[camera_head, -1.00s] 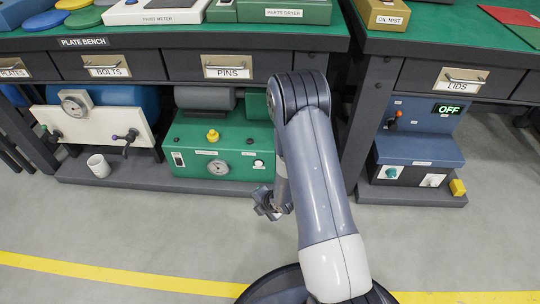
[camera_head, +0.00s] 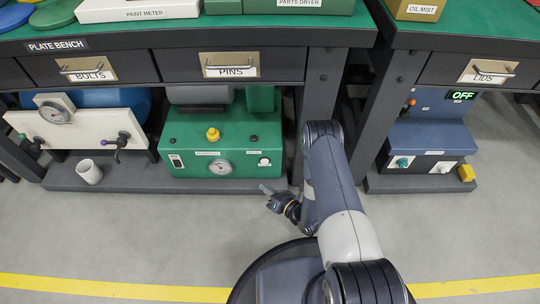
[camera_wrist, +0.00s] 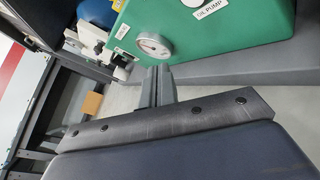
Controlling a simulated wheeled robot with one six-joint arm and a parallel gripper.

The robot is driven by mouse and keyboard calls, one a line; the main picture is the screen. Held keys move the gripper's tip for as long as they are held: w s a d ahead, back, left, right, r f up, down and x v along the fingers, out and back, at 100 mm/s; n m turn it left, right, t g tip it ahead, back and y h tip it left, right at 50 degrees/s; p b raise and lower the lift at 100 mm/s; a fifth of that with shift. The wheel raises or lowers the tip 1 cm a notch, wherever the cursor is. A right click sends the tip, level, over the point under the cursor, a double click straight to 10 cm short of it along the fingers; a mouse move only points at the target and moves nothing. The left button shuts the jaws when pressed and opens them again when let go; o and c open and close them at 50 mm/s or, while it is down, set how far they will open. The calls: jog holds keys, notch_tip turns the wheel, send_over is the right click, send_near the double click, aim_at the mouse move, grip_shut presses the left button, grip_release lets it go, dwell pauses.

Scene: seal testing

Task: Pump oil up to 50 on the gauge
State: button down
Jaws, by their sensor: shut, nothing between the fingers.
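The green oil pump (camera_head: 185,155) sits on the low shelf under the bench. My gripper (camera_head: 265,187) is shut and empty, in front of the pump's lower right corner, pointing left. In the wrist view its fingers (camera_wrist: 158,84) are together, apart from the pump.
A white panel (camera_head: 85,135) with a gauge and levers stands left of the pump, with a white mug (camera_head: 89,171) on the shelf. A blue unit (camera_head: 430,140) showing "OFF" is at the right. A dark bench leg (camera_head: 322,95) stands right of the pump. The floor ahead is clear.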

aim_at(265, 161)
jog(key=shift+s+f, duration=0.35)
jog(key=shift+s, duration=0.05)
jog(key=shift+w, duration=0.1)
jog(key=w+b, duration=0.3)
jog(key=w, duration=0.6)
jog(key=shift+d+r, duration=0.15)
jog(key=shift+d, duration=0.1)
jog(key=shift+w, duration=0.1)
dwell(1.7)
jog(key=shift+w+b, duration=0.3)
jog(key=shift+b, duration=0.15)
